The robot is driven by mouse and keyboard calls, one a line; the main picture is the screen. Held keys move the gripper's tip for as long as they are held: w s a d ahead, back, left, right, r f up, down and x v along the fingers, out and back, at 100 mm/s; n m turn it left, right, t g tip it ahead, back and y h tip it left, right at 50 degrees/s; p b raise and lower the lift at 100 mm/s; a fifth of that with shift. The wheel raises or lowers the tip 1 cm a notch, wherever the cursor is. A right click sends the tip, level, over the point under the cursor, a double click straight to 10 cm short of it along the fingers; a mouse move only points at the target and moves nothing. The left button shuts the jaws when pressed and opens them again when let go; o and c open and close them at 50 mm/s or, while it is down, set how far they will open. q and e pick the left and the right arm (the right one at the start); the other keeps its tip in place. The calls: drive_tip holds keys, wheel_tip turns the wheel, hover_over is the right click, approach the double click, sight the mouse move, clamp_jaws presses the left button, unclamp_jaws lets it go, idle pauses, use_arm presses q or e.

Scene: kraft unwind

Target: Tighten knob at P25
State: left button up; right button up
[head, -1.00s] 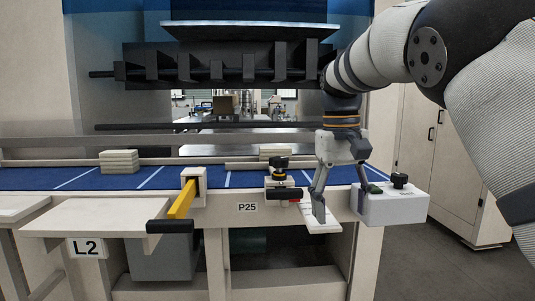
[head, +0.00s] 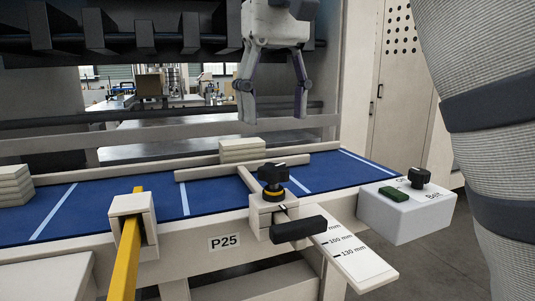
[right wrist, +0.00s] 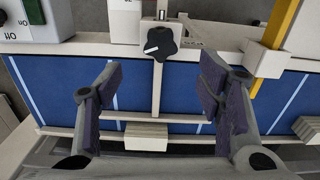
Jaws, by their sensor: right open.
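The P25 label (head: 224,242) is on the front rail of the blue belt table. Just right of it, a black star knob (head: 273,176) with a yellow ring stands on a cream clamp block (head: 266,213). A black handle (head: 298,229) sticks out in front of the block. My right gripper (head: 273,112) is open and empty, pointing down above and behind the knob. In the right wrist view the knob (right wrist: 160,43) lies beyond the open fingers (right wrist: 160,100), roughly centred between them and apart from both. My left gripper is not in view.
A scale bar (head: 350,257) juts out toward me below the knob. A control box (head: 405,212) with a green button and black dial stands to the right. A yellow bar (head: 126,260) passes through a bracket at left. Stacked pads (head: 242,150) lie on the belt (head: 90,206).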

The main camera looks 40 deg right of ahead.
sight(273, 166)
drive_tip(key=f, duration=0.8)
drive_tip(key=shift+w+f, duration=0.2)
drive_tip(key=shift+w, duration=0.05)
drive_tip(key=c, duration=1.2)
